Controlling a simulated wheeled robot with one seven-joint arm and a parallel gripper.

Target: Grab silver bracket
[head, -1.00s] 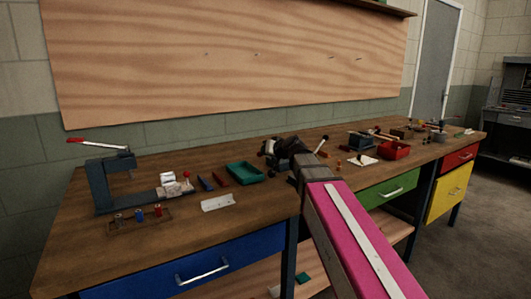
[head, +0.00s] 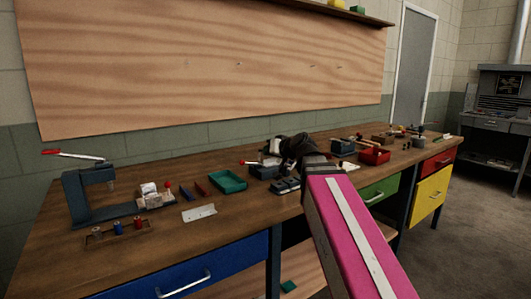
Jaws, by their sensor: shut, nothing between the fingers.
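A flat silver plate with small holes, which looks like the silver bracket (head: 199,213), lies on the wooden workbench (head: 165,240) near its front edge, left of centre in the head view. It lies in front of the green tray. My gripper (head: 277,147) is at the end of my pink arm, over the middle of the bench, to the right of and beyond the plate, apart from it. It is shut and empty. Its fingers are dark, small and partly hidden by my wrist.
A green tray (head: 228,181) lies behind the plate. A dark blue press (head: 82,199) with a red-tipped lever and a rack of small spools (head: 117,232) stand at left. A red bin (head: 374,156) and tools are at right. Bare bench surrounds the plate.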

